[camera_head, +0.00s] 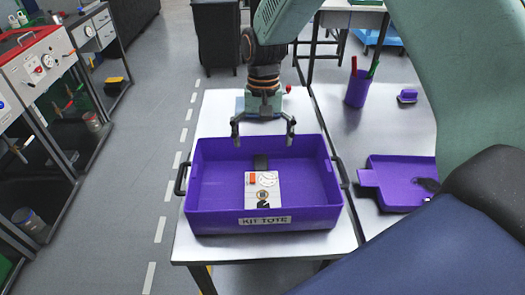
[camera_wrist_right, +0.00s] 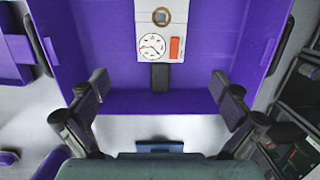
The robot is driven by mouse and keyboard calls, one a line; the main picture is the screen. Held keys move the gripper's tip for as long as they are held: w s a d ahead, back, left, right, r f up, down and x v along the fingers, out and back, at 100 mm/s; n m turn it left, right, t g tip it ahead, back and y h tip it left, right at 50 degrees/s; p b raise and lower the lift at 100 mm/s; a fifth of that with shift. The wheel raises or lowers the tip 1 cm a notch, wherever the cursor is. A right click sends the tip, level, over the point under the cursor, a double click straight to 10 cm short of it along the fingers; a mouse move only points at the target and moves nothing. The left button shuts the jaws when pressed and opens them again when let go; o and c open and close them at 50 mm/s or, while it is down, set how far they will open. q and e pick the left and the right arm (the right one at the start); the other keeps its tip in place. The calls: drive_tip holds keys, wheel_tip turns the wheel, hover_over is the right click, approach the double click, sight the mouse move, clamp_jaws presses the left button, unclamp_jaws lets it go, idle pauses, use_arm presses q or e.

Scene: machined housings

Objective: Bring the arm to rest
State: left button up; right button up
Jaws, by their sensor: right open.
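My right gripper (camera_head: 263,138) is open and empty. In the head view it hangs over the back edge of the purple kit tote (camera_head: 292,214). In the right wrist view its two fingers (camera_wrist_right: 163,92) are spread wide, with the tote's wall (camera_wrist_right: 180,102) below and between them. The card also shows in the right wrist view (camera_wrist_right: 174,38). A dark block (camera_head: 261,162) lies at the card's far end. My left gripper is not in view.
The tote stands on a pale table (camera_head: 212,110). On the adjoining table to the right are a purple pen cup (camera_head: 358,89), a purple tray (camera_head: 398,184) and a small purple item (camera_head: 407,96). Workbenches with gauges (camera_head: 42,67) stand left across open floor.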

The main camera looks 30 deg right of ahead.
sight(263, 184)
drive_tip(key=shift+w, duration=0.15)
drive_tip(key=f, duration=0.4)
drive_tip(key=s+f, duration=0.1)
drive_tip(key=f, duration=0.7)
drive_tip(key=shift+s+a, duration=0.3)
drive_tip(key=shift+a, duration=0.1)
drive_tip(key=shift+r, duration=0.8)
